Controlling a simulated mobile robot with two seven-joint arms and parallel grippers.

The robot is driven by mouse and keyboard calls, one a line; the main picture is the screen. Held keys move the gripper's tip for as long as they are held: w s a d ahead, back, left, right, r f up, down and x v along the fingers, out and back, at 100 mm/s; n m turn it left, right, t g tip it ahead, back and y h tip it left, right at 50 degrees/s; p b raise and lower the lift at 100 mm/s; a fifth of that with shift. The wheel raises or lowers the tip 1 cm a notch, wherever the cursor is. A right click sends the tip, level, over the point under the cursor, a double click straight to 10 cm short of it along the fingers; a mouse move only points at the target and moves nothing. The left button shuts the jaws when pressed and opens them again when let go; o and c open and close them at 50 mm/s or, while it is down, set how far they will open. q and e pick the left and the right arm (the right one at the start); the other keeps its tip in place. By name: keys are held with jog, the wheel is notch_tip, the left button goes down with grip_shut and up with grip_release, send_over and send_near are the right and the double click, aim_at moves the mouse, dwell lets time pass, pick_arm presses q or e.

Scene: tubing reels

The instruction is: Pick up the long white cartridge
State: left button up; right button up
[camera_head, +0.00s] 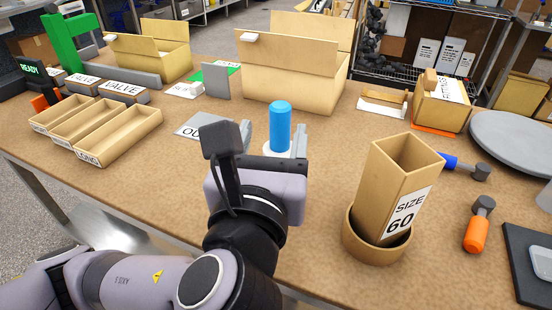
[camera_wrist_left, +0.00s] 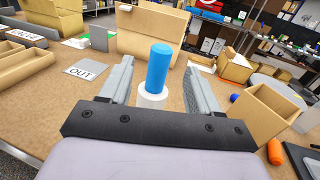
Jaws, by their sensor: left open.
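An upright blue cylinder (camera_head: 280,124) with a wider white lower part (camera_head: 270,150) stands between the fingers of my left gripper (camera_head: 272,134). The left wrist view shows the same blue cylinder (camera_wrist_left: 158,68) and its white lower part (camera_wrist_left: 152,96). The left gripper (camera_wrist_left: 158,66) is open, with a finger on each side and visible gaps to the blue part. The foot of the white part is hidden behind the gripper body. No other long white cartridge shows clearly. My right gripper is not in view.
A SIZE 60 box (camera_head: 395,190) leans in a round brown holder (camera_head: 376,248) at right. Labelled empty trays (camera_head: 130,138) sit at left, and an OUT card (camera_head: 195,127) lies beside the gripper. Open cartons (camera_head: 290,80) stand behind. An orange-handled tool (camera_head: 477,232) lies far right.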

aim_at(279, 116)
pick_arm(q)
jog(key=shift+w+d+p, duration=0.1)
jog(key=shift+w+d, duration=0.1)
jog(key=shift+w, duration=0.95)
jog(key=shift+w+d+p, duration=0.1)
jog(key=shift+w+d, duration=0.05)
jog(key=shift+w, duration=1)
jog(key=shift+w+d+p, duration=0.1)
jog(key=shift+w+d, duration=0.1)
jog(key=shift+w, duration=0.95)
grip_shut()
